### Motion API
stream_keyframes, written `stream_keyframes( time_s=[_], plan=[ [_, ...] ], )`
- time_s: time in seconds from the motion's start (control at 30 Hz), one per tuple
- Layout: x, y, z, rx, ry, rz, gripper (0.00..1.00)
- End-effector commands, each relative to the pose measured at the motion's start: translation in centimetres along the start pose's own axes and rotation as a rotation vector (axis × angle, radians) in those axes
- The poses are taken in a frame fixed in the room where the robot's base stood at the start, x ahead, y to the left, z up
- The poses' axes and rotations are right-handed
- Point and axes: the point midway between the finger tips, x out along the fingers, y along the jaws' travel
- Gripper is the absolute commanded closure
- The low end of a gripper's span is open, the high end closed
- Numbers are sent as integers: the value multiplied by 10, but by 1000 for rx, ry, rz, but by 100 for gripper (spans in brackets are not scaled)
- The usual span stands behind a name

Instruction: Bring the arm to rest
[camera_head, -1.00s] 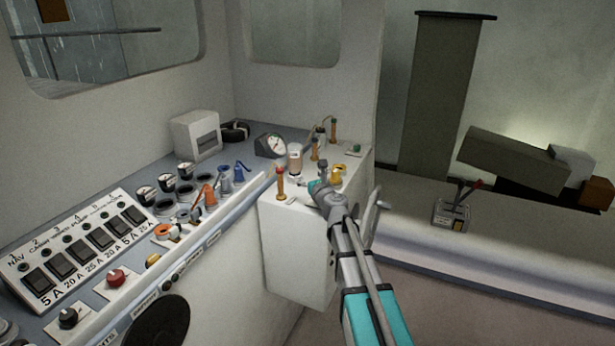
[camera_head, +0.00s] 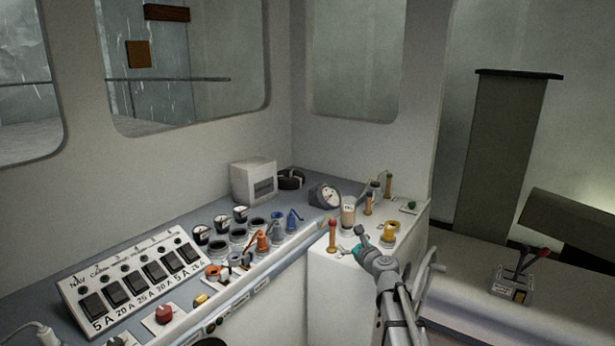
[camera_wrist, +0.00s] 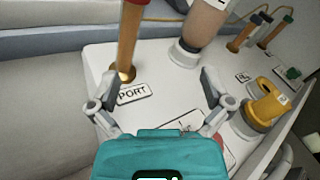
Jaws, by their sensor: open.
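My gripper (camera_head: 350,247) is over the white console block (camera_head: 325,285), close to the orange-handled post (camera_head: 332,235). In the wrist view its two fingers (camera_wrist: 160,88) are spread wide with nothing between them. The post (camera_wrist: 129,40) stands upright in a brass base beside the "PORT" label, just beyond the left finger. The white top with its labels lies below the fingers. I cannot tell whether a fingertip touches it. My grey arm runs down to the bottom edge in the head view.
A labelled cylinder (camera_head: 348,215) and a yellow fitting (camera_head: 390,232) stand close by on the block. A gauge (camera_head: 324,196), blue and orange plugs and a switch panel (camera_head: 135,275) line the console at left. A lever box (camera_head: 513,284) sits at right.

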Motion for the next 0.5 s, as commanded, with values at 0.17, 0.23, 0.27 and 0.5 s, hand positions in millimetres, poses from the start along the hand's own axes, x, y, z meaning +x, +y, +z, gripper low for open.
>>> stream_keyframes(
  time_s=[0.17, 0.23, 0.27, 0.5],
  plan=[
    [-21, 47, -9, -352, 43, 184, 0],
    [-31, 66, -16, -499, 58, 269, 0],
    [-35, 74, -20, -563, 64, 307, 0],
    [-84, 127, -57, -1048, 97, 645, 0]
  ],
)
